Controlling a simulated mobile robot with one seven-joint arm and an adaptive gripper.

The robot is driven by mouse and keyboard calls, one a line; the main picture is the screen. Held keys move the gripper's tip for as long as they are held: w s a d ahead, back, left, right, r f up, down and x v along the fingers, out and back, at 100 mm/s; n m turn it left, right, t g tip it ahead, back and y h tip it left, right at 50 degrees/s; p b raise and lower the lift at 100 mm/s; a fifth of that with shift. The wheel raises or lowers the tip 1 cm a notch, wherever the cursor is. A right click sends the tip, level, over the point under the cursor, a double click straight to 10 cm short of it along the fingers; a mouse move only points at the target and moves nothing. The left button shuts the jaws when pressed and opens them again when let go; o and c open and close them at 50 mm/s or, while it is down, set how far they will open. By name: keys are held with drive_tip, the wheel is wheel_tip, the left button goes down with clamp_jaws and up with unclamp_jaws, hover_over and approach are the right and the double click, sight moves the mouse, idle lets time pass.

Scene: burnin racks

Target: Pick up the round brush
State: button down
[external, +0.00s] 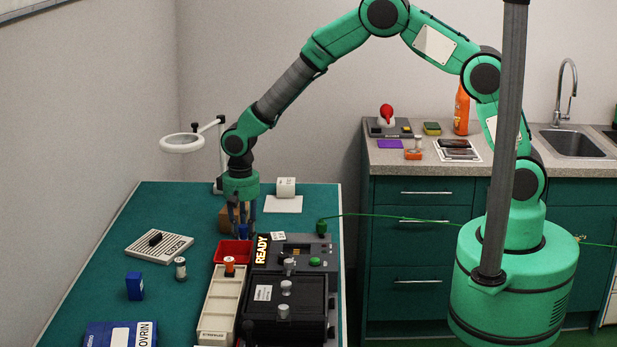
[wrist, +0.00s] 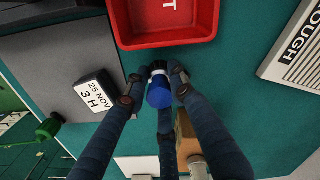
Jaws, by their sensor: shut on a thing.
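The round brush, as far as I can tell, is the short blue cylinder (wrist: 159,95) with a dark and white end in the wrist view. My gripper (wrist: 156,84) has its dark fingers closed around it. In the external view, my gripper (external: 243,229) points down over the back of the green table, and a bit of the blue piece (external: 243,232) shows between its fingers. It is just behind the red bin. The fingers hide part of the piece, and I cannot tell whether it touches the table.
The red bin (external: 219,250) is right beside my gripper. A brown block (external: 225,220) stands close behind the fingers. The dark READY machine (external: 296,252) is to the right. A slotted white board (external: 159,247) and blue box (external: 135,286) lie left. A ring-lamp stand (external: 183,143) rises behind.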

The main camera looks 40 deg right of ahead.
sight(243, 226)
drive_tip(key=shift+r, duration=0.15)
drive_tip(key=shift+r, duration=0.55)
wheel_tip(243, 226, up, 2)
drive_tip(key=shift+r+p, duration=0.1)
drive_tip(key=shift+p, duration=0.35)
drive_tip(key=s+d, duration=0.3)
drive_tip(key=s, duration=0.1)
drive_tip(key=s+d+r+p, duration=0.1)
drive_tip(key=s+d, duration=0.1)
drive_tip(key=s, duration=0.3)
drive_tip(key=s+d, duration=0.3)
drive_tip(key=s, duration=0.1)
drive_tip(key=shift+s+d+r, duration=0.2)
drive_tip(key=shift+s+d, duration=0.05)
drive_tip(key=shift+d, duration=0.05)
